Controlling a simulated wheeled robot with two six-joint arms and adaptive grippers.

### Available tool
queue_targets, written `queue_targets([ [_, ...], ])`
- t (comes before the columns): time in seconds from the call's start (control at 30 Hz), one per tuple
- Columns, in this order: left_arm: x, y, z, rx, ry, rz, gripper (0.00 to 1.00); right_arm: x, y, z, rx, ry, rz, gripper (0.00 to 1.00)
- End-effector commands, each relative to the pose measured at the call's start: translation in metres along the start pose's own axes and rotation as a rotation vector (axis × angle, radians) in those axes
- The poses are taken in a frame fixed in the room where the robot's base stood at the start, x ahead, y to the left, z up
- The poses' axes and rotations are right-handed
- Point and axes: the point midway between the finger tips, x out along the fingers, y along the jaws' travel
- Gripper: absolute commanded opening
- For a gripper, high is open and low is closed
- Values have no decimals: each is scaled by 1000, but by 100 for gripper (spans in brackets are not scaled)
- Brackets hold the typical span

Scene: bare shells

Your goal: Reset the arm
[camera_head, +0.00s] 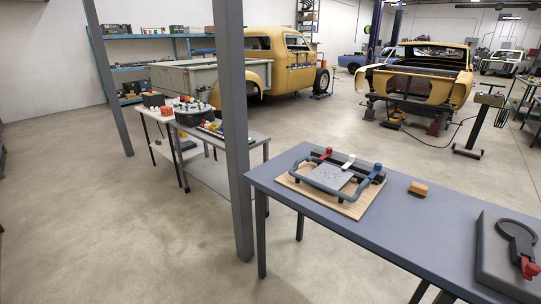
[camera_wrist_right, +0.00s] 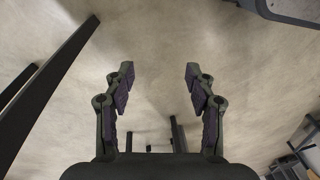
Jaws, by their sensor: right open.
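My right gripper (camera_wrist_right: 159,75) shows in the right wrist view. Its two dark jointed fingers stand wide apart with nothing between them, and bare concrete floor lies behind them. Neither of my grippers shows in the head view, and my left gripper is in no frame.
A grey-blue table (camera_head: 390,232) stands at the front right. It bears a wooden board (camera_head: 297,185) with a grey handled plate (camera_head: 328,178), a tan block (camera_head: 418,189) and a dark fixture (camera_head: 497,262). A grey post (camera_head: 234,150) stands left of it. Floor at the left is clear.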

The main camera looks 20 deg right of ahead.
Motion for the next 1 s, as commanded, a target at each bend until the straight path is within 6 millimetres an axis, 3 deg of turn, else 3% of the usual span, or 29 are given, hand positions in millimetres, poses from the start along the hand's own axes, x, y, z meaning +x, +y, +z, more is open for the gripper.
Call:
queue_targets([
  [0.03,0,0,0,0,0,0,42,32,-23,35,45,-43,51,56],
  [0.1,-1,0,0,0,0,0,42,67,-56,78,79,-77,137,56],
  [0.2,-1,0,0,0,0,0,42,100,-112,116,81,-70,198,56],
  [0.3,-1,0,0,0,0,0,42,118,-159,134,67,-40,203,56],
  [0.4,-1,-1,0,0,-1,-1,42,125,-187,142,55,-18,193,56],
  [0.5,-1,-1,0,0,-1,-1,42,127,-198,143,50,-8,188,56],
  [0.8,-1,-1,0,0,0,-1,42,127,-197,143,49,-7,189,56],
  [0.93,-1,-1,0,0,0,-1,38,127,-197,143,49,-8,189,39],
  [1.0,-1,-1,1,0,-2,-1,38,127,-197,143,49,-7,189,38],
])
